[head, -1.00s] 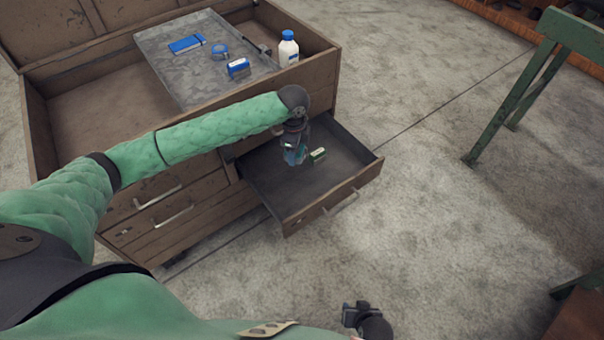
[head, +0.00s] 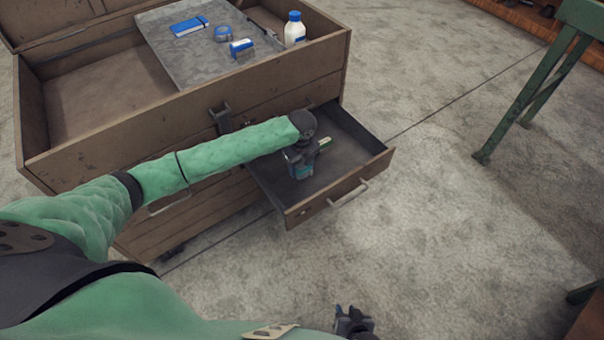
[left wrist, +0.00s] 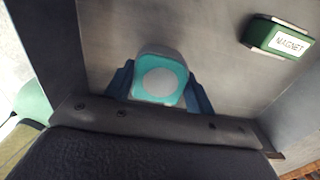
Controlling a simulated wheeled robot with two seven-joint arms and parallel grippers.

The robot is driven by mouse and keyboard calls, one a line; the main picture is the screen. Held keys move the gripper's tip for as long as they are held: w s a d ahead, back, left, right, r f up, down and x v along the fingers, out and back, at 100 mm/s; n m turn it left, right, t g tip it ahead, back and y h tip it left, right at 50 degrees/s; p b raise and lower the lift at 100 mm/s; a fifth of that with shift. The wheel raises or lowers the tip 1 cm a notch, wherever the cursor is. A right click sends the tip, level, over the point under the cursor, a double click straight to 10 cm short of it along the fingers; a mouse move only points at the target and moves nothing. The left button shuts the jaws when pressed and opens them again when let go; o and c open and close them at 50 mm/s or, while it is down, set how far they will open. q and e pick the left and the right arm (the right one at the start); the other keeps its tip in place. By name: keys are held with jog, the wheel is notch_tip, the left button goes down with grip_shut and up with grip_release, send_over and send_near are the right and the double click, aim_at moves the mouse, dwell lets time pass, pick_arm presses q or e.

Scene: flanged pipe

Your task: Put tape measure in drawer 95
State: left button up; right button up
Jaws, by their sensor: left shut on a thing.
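The teal tape measure (head: 301,171) with a pale round face is in my left gripper (head: 300,160), inside the open drawer (head: 360,152) of the brown chest. In the left wrist view, the tape measure (left wrist: 160,78) sits between the two blue fingers (left wrist: 158,92), low over the grey drawer floor. I cannot tell whether it touches the floor. No number is readable on the drawer. My right gripper (head: 350,320) is at the bottom edge of the head view, away from the chest; its jaws are too small to read.
A green box marked MAGNET (left wrist: 278,37) lies in the same drawer, beside the tape measure. A green stand (head: 530,90) is at the right.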

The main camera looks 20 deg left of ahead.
aim_at(301, 166)
pick_arm(q)
notch_tip(301, 166, down, 5)
jog(key=shift+r, duration=0.2)
jog(key=shift+f, duration=0.25)
jog(key=shift+f, duration=0.1)
jog(key=o, duration=1.1)
notch_tip(301, 166, up, 12)
jog(key=shift+r+p, duration=0.1)
jog(key=shift+p, duration=0.3)
